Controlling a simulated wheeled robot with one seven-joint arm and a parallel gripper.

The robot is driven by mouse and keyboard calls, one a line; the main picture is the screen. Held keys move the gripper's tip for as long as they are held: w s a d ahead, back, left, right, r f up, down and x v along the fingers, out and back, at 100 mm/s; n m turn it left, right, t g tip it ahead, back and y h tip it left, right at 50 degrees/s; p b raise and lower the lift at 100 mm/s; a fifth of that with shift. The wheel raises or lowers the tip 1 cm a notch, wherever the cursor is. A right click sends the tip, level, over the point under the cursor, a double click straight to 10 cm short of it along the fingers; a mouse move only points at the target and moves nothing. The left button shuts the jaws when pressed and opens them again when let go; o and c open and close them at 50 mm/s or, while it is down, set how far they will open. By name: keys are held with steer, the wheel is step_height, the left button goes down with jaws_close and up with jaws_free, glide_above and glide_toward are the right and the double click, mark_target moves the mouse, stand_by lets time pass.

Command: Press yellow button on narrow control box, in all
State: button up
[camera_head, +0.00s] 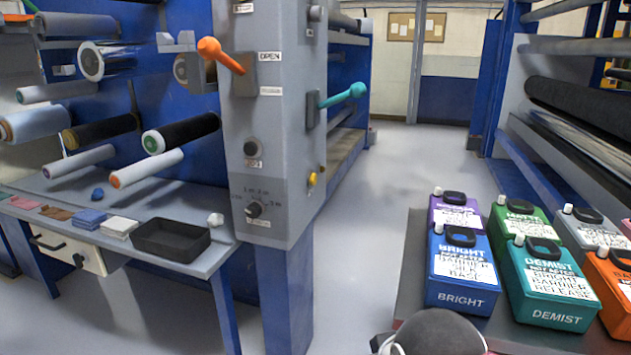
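A tall, narrow grey control box (285,140) stands in the middle of the view, on the end of the blue machine. A small round yellow button (312,179) sticks out low on its right-hand side face. On the front face are an orange-knobbed lever (222,55), a black round knob (251,148) and a black dial (254,210) with markings. A teal-knobbed lever (343,95) is on the side face above the yellow button. My gripper is not in view, and nothing covers the yellow button.
A grey shelf (195,262) with a black tray (172,240) and folded cloths is left of the box. Several coloured containers, including a blue one (461,290), stand on a low surface at right. Grey floor (400,165) between is clear. A dark rounded shape is at the bottom edge.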

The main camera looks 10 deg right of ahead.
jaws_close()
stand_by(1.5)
